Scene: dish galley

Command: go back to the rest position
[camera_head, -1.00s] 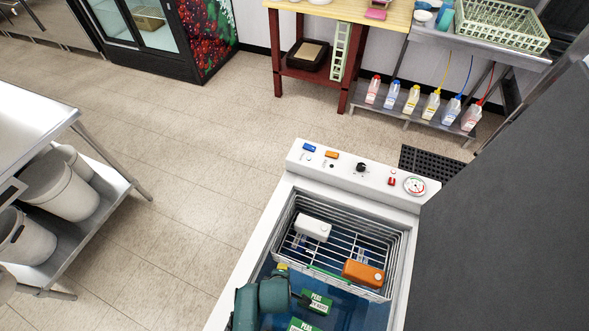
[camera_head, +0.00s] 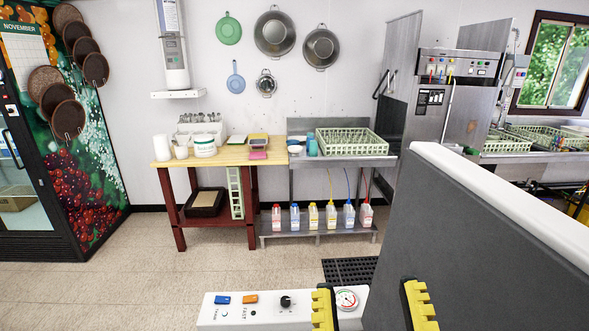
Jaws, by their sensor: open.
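My gripper (camera_head: 370,307) shows at the bottom edge, to the right of centre. Its two yellow ridged fingers point up and stand wide apart, with nothing between them. The left finger overlaps the right part of the white control panel (camera_head: 262,312). The right finger stands in front of the large dark grey panel (camera_head: 455,235) with a white edge. The rest of my arm is out of view.
A wooden table (camera_head: 222,155) with tubs and a steel stand (camera_head: 292,172) with a green dish rack (camera_head: 351,142) stand at the back wall. Several bottles (camera_head: 330,216) line its lower shelf. A glass-door cooler (camera_head: 15,190) is at left. The floor (camera_head: 130,268) between is clear.

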